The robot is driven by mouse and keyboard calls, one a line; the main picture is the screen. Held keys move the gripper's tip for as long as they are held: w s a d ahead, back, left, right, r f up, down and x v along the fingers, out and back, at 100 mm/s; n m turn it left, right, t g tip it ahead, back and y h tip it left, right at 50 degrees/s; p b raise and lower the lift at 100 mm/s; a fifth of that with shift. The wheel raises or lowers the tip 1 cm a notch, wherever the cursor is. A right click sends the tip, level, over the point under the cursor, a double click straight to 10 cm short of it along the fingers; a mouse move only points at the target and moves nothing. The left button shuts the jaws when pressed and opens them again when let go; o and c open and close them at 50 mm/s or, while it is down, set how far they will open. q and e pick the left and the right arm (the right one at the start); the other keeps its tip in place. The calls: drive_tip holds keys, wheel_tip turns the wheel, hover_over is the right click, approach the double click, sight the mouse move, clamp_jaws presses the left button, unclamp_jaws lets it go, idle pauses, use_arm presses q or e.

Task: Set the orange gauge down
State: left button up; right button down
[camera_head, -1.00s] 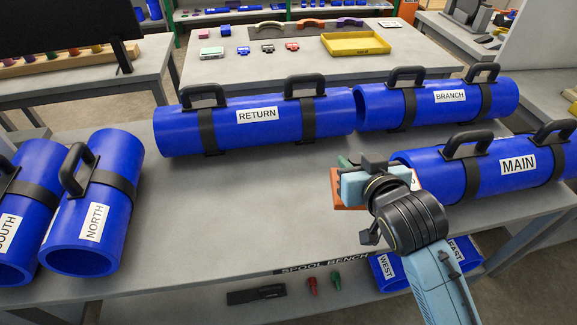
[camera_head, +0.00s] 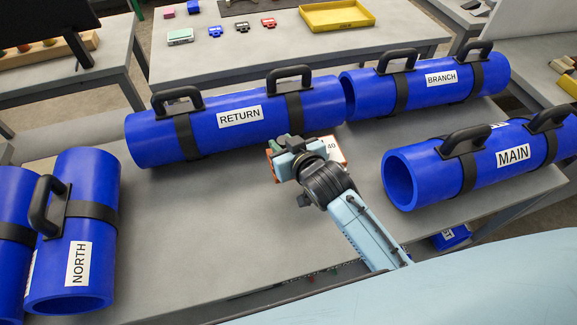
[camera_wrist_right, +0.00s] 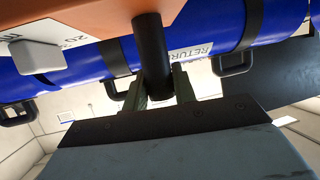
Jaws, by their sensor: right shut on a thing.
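My right gripper (camera_head: 291,152) is over the spool bench (camera_head: 215,215), in front of the blue RETURN pipe. It is shut on the orange gauge (camera_head: 271,166), which is mostly hidden behind the gripper; an orange edge and a white plate marked 40 show. In the right wrist view the gauge (camera_wrist_right: 110,15) fills the top, with a white scale and a grey block. Its black stem (camera_wrist_right: 153,50) is between the fingers (camera_wrist_right: 158,88). I cannot tell whether the gauge touches the bench. My left gripper is not in view.
Blue handled pipes stand around the bench: RETURN (camera_head: 235,115) and BRANCH (camera_head: 425,82) behind, MAIN (camera_head: 490,160) right, NORTH (camera_head: 75,235) left. The bench middle is bare. A yellow tray (camera_head: 337,16) lies on the rear table.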

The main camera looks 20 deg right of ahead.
wheel_tip(320, 180, down, 5)
drive_tip(key=shift+b, duration=0.4)
wheel_tip(320, 180, down, 2)
drive_tip(key=shift+f+b, duration=0.25)
drive_tip(key=shift+b, duration=0.05)
drive_tip(key=shift+f, duration=0.3)
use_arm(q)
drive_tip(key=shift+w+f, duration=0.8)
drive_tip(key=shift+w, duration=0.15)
use_arm(e)
drive_tip(key=shift+f, duration=0.1)
drive_tip(key=c, duration=1.6)
unclamp_jaws()
drive_tip(key=shift+f, duration=0.2)
drive_tip(key=o, duration=0.5)
drive_tip(key=shift+c, duration=0.2)
